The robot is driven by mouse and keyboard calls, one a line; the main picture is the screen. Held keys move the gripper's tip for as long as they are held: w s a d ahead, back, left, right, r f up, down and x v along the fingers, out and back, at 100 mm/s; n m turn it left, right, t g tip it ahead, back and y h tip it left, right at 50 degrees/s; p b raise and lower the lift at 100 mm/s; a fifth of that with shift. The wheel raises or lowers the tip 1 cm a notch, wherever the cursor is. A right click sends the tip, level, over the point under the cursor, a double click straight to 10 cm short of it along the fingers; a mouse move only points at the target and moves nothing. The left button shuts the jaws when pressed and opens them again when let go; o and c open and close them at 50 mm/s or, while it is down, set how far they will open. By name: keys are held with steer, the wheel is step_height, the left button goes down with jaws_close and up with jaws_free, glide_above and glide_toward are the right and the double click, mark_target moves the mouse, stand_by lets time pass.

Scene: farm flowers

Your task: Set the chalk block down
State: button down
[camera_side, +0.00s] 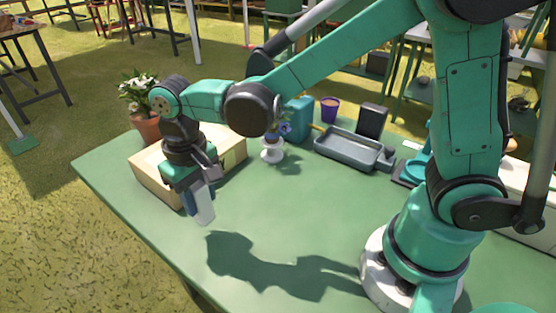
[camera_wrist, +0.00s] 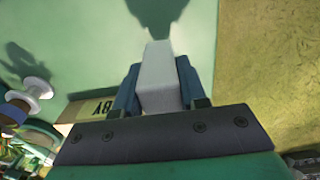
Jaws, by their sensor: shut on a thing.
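The chalk block (camera_side: 204,207) is a white, oblong block held in my gripper (camera_side: 194,192), near the left front edge of the green table. It hangs from the fingers, slightly tilted in the side view, and seems to be above the tabletop. In the wrist view the chalk block (camera_wrist: 160,75) sits between the two blue fingers of my gripper (camera_wrist: 157,88), which are shut on its sides. Its far end sticks out past the fingertips. The green table (camera_side: 260,215) lies below, with a dark shadow on it.
A cardboard box (camera_side: 152,180) stands just behind my gripper. A potted white flower (camera_side: 146,125) is behind it. A white stand (camera_side: 272,152) with a blue flower, a grey tray (camera_side: 345,150) and a purple pot (camera_side: 330,108) stand further back. The middle of the table is clear.

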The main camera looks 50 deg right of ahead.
mark_target(204, 212)
steer(key=shift+f, duration=1.9)
steer(key=shift+c, duration=2.4)
jaws_free()
steer(key=shift+f, duration=0.15)
